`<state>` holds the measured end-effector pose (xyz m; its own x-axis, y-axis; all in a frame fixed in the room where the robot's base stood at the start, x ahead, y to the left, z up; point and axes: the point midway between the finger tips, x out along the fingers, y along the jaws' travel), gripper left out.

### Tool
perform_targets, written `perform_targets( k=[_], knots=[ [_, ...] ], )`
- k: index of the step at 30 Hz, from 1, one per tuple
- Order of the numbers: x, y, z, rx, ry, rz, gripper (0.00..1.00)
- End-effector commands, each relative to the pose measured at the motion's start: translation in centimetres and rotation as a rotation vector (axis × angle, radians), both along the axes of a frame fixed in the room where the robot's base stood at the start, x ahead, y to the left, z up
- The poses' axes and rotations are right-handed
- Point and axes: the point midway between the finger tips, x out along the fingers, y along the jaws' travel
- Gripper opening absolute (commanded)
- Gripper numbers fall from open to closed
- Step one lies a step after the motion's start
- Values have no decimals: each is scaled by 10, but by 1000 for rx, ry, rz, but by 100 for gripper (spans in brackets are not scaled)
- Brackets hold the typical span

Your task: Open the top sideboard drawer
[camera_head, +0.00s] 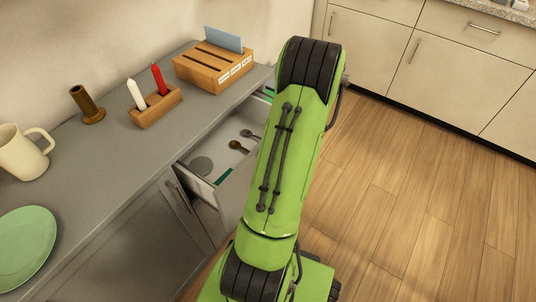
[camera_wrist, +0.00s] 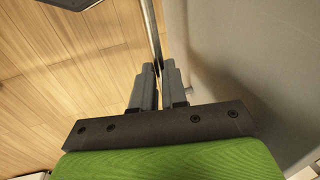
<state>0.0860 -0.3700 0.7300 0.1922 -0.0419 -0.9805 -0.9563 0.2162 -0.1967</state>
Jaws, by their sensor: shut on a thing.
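The top sideboard drawer (camera_head: 222,158) is pulled out, with its white inside showing in the head view. My green arm covers its right part and most of its front. In the wrist view the grey drawer front (camera_wrist: 235,65) fills the right side. A thin metal handle bar (camera_wrist: 152,30) runs down from the top edge to between my fingertips. My gripper (camera_wrist: 159,70) is shut on this handle. In the head view my gripper is hidden behind my arm.
In the drawer lie a brown spoon (camera_head: 238,147), a grey spoon (camera_head: 250,134) and a grey disc (camera_head: 201,165). The sideboard top (camera_head: 100,165) holds a mug (camera_head: 20,155), a green plate (camera_head: 25,245), a candle block (camera_head: 155,108) and a wooden box (camera_head: 213,68). Wooden floor (camera_head: 400,180) is clear at right.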

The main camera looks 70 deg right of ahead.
Motion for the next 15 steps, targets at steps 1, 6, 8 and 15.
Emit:
perform_targets(
  k=[1, 6, 8, 15],
  knots=[
    [-10, 3, 0, 3, 0, -5, 0],
    [-39, 10, 0, 1, -1, -3, 0],
    [-47, 11, 0, 2, 0, -4, 0],
    [-66, 15, 0, 0, -1, -1, 0]
  ],
)
